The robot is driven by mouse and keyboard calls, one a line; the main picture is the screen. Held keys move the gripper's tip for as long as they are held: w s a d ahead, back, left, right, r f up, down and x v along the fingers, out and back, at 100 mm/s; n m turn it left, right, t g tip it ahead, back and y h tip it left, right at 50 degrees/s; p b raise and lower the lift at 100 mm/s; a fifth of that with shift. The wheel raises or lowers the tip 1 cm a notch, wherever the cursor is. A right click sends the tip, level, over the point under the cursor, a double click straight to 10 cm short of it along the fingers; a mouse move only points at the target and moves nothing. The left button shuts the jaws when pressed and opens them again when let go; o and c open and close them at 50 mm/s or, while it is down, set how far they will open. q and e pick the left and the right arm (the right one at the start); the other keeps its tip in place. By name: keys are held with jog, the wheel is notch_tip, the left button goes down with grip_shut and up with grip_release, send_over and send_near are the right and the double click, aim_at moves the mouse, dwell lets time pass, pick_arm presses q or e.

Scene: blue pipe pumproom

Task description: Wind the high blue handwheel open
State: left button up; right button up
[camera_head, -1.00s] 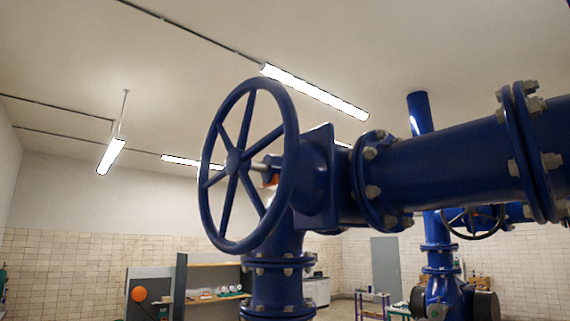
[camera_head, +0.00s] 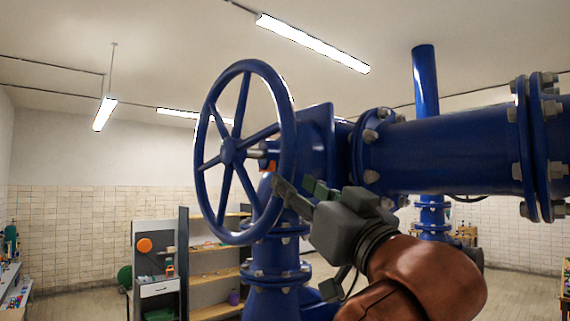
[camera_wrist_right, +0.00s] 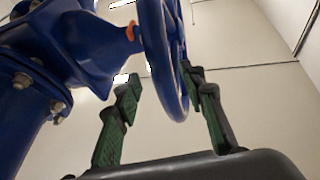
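The high blue handwheel (camera_head: 286,110) has a round rim, several spokes and a hub, and stands upright on the left side of a blue valve body (camera_head: 318,150). Its rim (camera_wrist_right: 158,62) also shows edge-on in the right wrist view. My right gripper (camera_head: 295,190) comes from the lower right to the lower right part of the rim. In the right wrist view its two green-padded fingers (camera_wrist_right: 160,82) are spread apart, with the rim showing in the gap between them. I cannot tell whether either finger touches the rim. My left gripper is not in view.
A thick blue flanged pipe (camera_head: 445,155) runs right from the valve, above my right arm. A vertical flanged pipe (camera_head: 275,262) stands below the valve. Shelves (camera_head: 215,265) and a grey cabinet (camera_head: 157,270) stand behind at lower left. The space left of the wheel is clear.

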aim_at(289, 179)
jog(key=p+x, duration=0.2)
jog(key=x, duration=0.2)
jog(key=shift+w+a+r, duration=0.2)
jog(key=shift+w, duration=0.1)
grip_shut()
dwell(0.5)
